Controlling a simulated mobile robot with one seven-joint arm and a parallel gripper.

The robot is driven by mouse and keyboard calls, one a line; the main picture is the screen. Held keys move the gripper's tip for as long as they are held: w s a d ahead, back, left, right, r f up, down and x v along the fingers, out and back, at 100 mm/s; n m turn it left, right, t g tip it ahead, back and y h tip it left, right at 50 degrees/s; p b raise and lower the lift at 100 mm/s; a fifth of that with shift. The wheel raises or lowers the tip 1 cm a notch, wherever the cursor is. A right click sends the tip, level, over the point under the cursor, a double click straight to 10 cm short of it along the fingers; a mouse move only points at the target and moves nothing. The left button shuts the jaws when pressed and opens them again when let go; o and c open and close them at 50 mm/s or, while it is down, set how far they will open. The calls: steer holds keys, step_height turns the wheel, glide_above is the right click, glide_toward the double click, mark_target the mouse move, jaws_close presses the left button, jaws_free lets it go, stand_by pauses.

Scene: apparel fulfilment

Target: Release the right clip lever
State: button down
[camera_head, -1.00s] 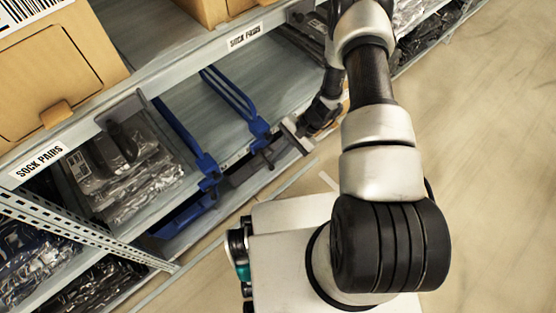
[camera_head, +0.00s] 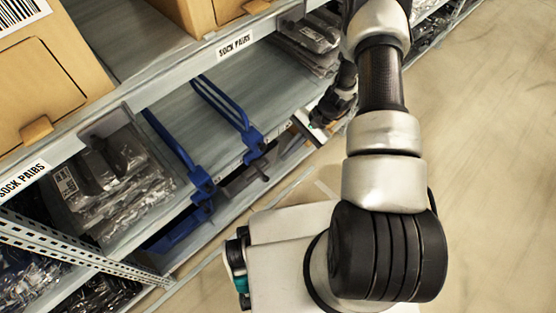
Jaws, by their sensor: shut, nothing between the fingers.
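Two blue bar clips lie across the shelf. The right clip (camera_head: 238,120) has its blue jaw at the shelf's front edge. Its dark lever (camera_head: 258,166) shows small below the jaw, and its exact position is hard to tell. The left clip (camera_head: 192,172) stands nearer the grey bin. My gripper (camera_head: 304,127) is shut and empty at the front edge, to the right of the right clip and apart from it. My arm hides part of the shelf behind the gripper.
A grey bin (camera_head: 72,204) of plastic-wrapped sock packs stands left of the clips. Cardboard boxes (camera_head: 45,75) sit on the shelf above, labelled "SOCK PAIRS". More wrapped packs (camera_head: 312,36) lie beyond the right clip. The floor (camera_head: 490,150) at right is clear.

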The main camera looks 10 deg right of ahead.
steer(key=shift+v, duration=1.05)
